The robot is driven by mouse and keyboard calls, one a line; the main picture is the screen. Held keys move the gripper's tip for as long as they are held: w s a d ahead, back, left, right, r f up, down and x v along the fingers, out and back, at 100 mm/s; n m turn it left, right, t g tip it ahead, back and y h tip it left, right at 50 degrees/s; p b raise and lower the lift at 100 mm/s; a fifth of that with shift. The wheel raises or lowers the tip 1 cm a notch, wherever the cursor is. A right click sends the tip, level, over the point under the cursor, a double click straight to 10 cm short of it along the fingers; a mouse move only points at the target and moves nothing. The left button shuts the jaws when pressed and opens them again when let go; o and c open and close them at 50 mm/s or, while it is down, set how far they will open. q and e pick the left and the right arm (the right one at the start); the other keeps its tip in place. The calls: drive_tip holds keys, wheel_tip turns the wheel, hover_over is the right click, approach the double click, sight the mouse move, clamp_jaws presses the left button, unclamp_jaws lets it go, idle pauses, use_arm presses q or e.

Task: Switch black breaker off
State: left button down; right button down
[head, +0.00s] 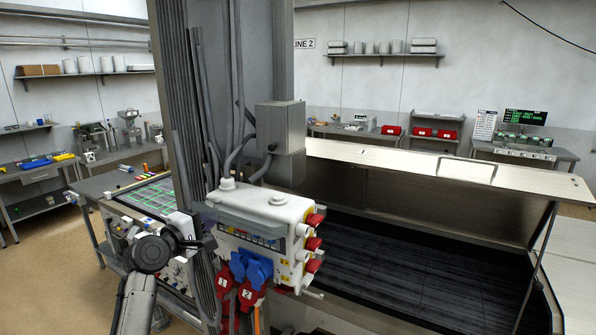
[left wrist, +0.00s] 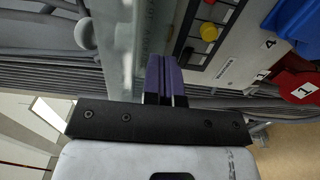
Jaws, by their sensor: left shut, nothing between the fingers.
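A light grey power box (head: 255,210) hangs on the column in the head view, with a translucent cover over a row of small breakers (head: 245,238). Which one is the black breaker cannot be told. My left gripper (head: 208,242) is at the left end of the box front, beside the breaker row. In the left wrist view its purple fingertips (left wrist: 165,72) are together with nothing between them, close to the clear cover edge (left wrist: 125,45). Right of them is the panel with a yellow button (left wrist: 209,32) and small dark parts. Contact cannot be told. My right gripper does not show.
Red sockets (head: 315,243) stick out on the box's right side. Blue plugs (head: 252,268) and red numbered plugs (head: 226,290) hang below the breaker row. A large hooded machine (head: 430,185) stands to the right. Grey cables run above the box.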

use_arm(q)
drive_tip(key=shift+w+d, duration=0.35)
drive_tip(key=shift+w, duration=0.2)
drive_tip(key=shift+w+d, duration=0.15)
drive_tip(key=shift+w, duration=0.15)
drive_tip(key=shift+s, duration=0.15)
drive_tip(key=shift+f, duration=0.25)
